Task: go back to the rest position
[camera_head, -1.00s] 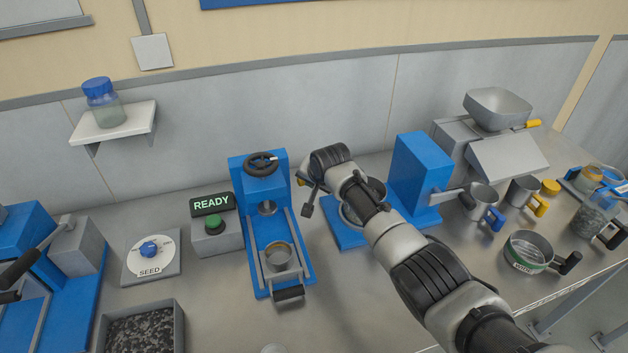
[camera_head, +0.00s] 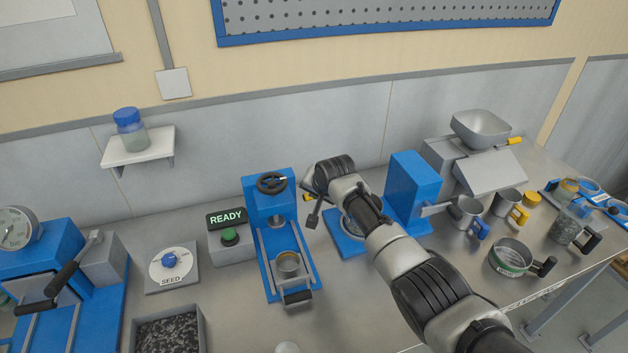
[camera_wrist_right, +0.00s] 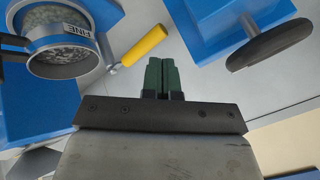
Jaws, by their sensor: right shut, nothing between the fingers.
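My right arm comes in from the lower right in the head view, and its wrist (camera_head: 330,175) is over the middle of the bench, between two blue machines. The right gripper's green fingertips (camera_wrist_right: 162,78) are together with nothing between them in the right wrist view. They are above the bench, near a yellow crank handle (camera_wrist_right: 144,46) and a cup labelled FINE (camera_wrist_right: 65,48) that holds grey grains. In the head view the wrist hides the fingers. My left gripper is not in view.
Left of the wrist is a blue press (camera_head: 270,200) with a black handwheel, beside a READY box (camera_head: 227,219). A blue machine (camera_head: 412,185) stands close on the right. Metal cups (camera_head: 466,212) and a hopper (camera_head: 480,128) are farther right.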

